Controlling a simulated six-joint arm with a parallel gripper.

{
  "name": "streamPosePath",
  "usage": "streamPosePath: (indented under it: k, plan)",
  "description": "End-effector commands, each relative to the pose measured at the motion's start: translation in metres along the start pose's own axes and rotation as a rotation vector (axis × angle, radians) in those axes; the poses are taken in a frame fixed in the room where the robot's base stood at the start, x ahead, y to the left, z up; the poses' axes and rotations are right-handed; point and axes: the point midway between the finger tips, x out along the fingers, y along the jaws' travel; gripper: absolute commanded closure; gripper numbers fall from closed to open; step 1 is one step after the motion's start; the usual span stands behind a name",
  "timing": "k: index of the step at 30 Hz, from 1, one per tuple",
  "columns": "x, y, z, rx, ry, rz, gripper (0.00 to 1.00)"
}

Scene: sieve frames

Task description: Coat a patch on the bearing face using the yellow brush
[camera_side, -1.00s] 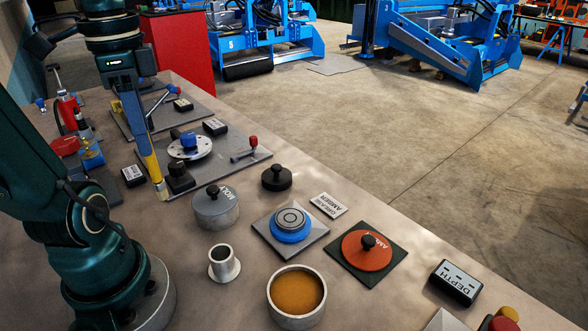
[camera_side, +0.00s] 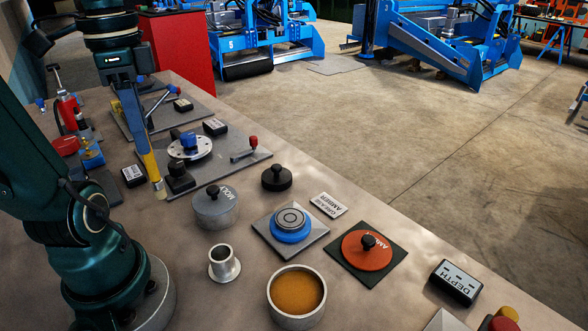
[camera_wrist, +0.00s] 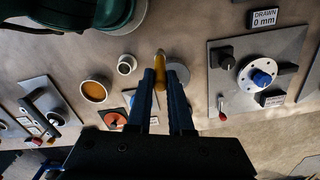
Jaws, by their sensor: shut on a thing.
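My gripper (camera_side: 136,122) is shut on the yellow brush (camera_side: 150,166), which points down with a slight tilt. In the wrist view the brush (camera_wrist: 160,68) sticks out beyond the two fingers (camera_wrist: 162,84). The brush is over the table left of the grey MOLY pot (camera_side: 215,211); I cannot tell whether its tip touches anything. The round bearing face (camera_side: 291,217), with its blue ring, sits on a grey square plate (camera_side: 311,243), apart from the brush. The open pot of amber grease (camera_side: 297,292) stands at the front. In the wrist view the fingers partly hide the bearing.
An empty flanged metal cup (camera_side: 224,264) stands left of the amber pot. A red lid (camera_side: 366,252) lies on a dark plate. A black knobbed disc (camera_side: 277,179), a GREASE AMBER label (camera_side: 328,205) and a DEPTH box (camera_side: 455,284) are nearby. A dial fixture (camera_side: 190,146) stands behind the brush.

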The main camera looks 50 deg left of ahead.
Motion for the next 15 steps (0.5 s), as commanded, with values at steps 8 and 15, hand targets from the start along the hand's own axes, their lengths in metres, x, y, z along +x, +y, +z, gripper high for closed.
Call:
streamPosePath:
  k: [8, 15]
  plan:
    - [-0.009, -0.005, -0.024, -0.24, -0.006, 0.093, 1.0]
    - [-0.013, 0.015, -0.087, -0.321, -0.005, 0.161, 1.0]
